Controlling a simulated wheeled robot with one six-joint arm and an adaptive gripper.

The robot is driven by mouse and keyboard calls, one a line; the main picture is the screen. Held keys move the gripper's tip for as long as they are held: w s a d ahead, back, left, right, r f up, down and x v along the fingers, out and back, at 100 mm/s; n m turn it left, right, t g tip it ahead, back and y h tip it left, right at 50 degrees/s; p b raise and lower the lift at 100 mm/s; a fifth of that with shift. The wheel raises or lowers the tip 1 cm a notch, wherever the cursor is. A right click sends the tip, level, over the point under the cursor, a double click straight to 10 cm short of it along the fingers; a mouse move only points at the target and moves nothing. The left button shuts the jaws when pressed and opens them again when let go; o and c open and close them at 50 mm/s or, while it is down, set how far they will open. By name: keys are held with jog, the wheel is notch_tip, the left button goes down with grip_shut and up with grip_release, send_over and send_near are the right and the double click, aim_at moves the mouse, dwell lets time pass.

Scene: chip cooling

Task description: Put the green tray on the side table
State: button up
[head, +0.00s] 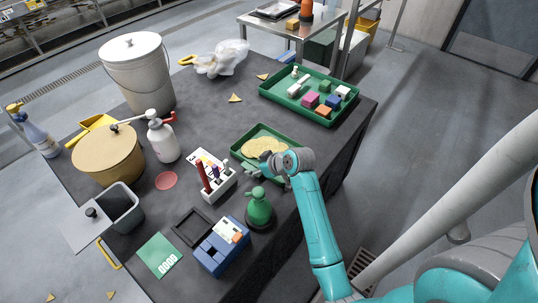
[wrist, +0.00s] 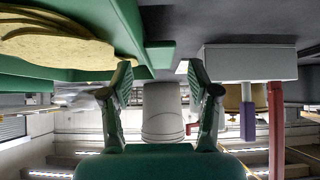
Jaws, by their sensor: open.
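Two green trays stand on the dark table. The larger green tray (head: 299,111) holds several coloured blocks near the back right edge. The smaller green tray (head: 244,140) holds flat yellow pieces near the right edge, and it also shows at the upper left of the wrist view (wrist: 120,22). My gripper (head: 252,171) is at the front side of the smaller tray, with my wrist hiding part of it. In the wrist view my gripper (wrist: 160,78) has its fingers apart with nothing held between them. The grey metal side table (head: 320,25) stands beyond the dark table.
A white rack with pens (head: 218,187) and a green spray bottle (head: 259,209) stand close to my gripper. The side table bears a dark tray (head: 277,9), a small orange box (head: 292,24) and an orange bottle (head: 306,11). Floor is open at right.

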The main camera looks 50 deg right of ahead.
aim_at(250, 167)
jog(key=shift+x, duration=1.65)
jog(key=shift+w, duration=0.1)
grip_shut()
jog(key=shift+r, duration=0.1)
jog(key=shift+r, duration=0.1)
